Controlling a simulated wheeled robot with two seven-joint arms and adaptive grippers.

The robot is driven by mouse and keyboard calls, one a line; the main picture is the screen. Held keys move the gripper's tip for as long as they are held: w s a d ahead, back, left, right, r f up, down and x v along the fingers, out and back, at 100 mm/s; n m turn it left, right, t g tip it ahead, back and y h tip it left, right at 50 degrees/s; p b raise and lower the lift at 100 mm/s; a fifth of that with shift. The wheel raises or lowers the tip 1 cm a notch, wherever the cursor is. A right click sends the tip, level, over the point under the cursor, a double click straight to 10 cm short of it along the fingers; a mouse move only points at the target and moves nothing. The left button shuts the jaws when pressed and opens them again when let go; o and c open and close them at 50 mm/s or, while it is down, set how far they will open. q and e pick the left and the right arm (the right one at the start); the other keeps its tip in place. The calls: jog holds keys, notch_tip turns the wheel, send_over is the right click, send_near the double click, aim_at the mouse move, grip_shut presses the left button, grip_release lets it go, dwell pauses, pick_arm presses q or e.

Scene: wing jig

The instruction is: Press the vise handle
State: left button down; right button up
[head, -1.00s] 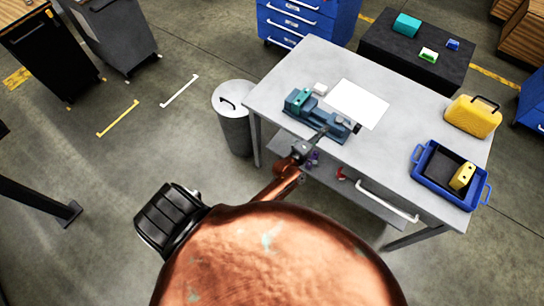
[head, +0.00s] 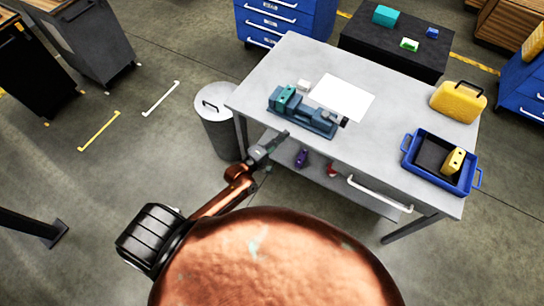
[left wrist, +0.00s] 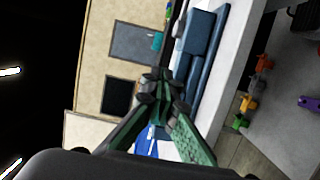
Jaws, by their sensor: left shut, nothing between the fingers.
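The blue-grey vise (head: 312,117) with a teal block (head: 286,98) at its left end sits near the front edge of the table. A small dark part (head: 344,122) sticks out at its right end; I cannot tell if it is the handle. My left gripper (head: 284,135) is shut and empty, at the table's front edge, in front of the vise and apart from it. In the left wrist view, the shut fingers (left wrist: 162,82) show with the blue vise body (left wrist: 199,55) beyond them. My right gripper is not in view.
A white sheet (head: 343,96) lies behind the vise on the grey table (head: 400,112). A blue bin (head: 415,168) with a yellow part and a yellow case (head: 458,101) stand at the right. A grey trash can (head: 217,125) stands left of the table. A lower shelf holds small coloured parts.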

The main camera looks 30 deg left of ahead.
pick_arm(q)
jog(key=s+a+f+m+g+y, duration=0.1)
jog(key=f, duration=0.6)
jog(key=s+a+f+m+g+y, duration=0.1)
jog(key=s+a+f+m+g, duration=0.1)
jog(key=f, duration=0.5)
jog(key=shift+s+a+f, duration=0.25)
jog(key=shift+s+f, duration=0.05)
jog(key=shift+f, duration=0.05)
jog(key=s+a+f+m+g+y+b, duration=0.1)
jog(key=s+a+f+m+g, duration=0.15)
jog(key=s+f, duration=0.85)
jog(key=s+a+f+m+g+y+b, duration=0.1)
jog(key=s+a+f+m+g, duration=0.2)
jog(key=s+f, duration=0.8)
jog(key=s+f+m+g, duration=0.2)
jog(key=s+f, duration=0.4)
jog(key=s, duration=0.3)
jog(key=s+d+f+m+g, duration=0.1)
jog(key=s+f+m+g, duration=0.2)
jog(key=s+f, duration=0.3)
jog(key=s+f+m+g+y+b, duration=0.1)
jog(key=s+f+m+g, duration=0.2)
jog(key=s, duration=1)
notch_tip(320, 180, down, 4)
jog(key=shift+s+d+r, duration=0.1)
jog(key=shift+s+d, duration=0.1)
jog(key=shift+s, duration=0.1)
